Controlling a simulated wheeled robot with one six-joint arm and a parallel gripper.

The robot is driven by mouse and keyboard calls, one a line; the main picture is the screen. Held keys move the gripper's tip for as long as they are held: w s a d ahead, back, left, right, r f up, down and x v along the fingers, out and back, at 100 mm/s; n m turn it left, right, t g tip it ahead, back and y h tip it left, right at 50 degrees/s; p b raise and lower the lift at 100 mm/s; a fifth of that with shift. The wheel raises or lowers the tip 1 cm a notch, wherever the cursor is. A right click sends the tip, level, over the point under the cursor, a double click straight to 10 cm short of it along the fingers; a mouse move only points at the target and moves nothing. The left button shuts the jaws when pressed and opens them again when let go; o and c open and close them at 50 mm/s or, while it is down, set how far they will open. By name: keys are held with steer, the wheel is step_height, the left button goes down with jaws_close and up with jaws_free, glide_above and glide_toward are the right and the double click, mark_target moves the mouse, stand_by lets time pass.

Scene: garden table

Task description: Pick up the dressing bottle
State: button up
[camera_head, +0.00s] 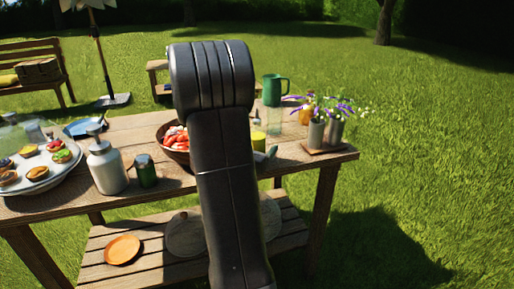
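Several containers stand on the wooden garden table (125,129), and I cannot tell for sure which is the dressing bottle. A small container with yellow contents (258,141) stands just right of my arm, partly hidden by it. A pale metallic bottle (107,170) and a small dark green jar (146,172) stand upright near the front edge, left of my arm. An amber container (305,115) stands behind the flowers. My dark arm rises through the middle of the view; my gripper is not visible.
A platter of small tarts (66,172) is at the left, near a blue plate (80,128). A bowl of red and white food (174,157) is partly behind my arm. An orange plate (123,249) lies on the lower slats.

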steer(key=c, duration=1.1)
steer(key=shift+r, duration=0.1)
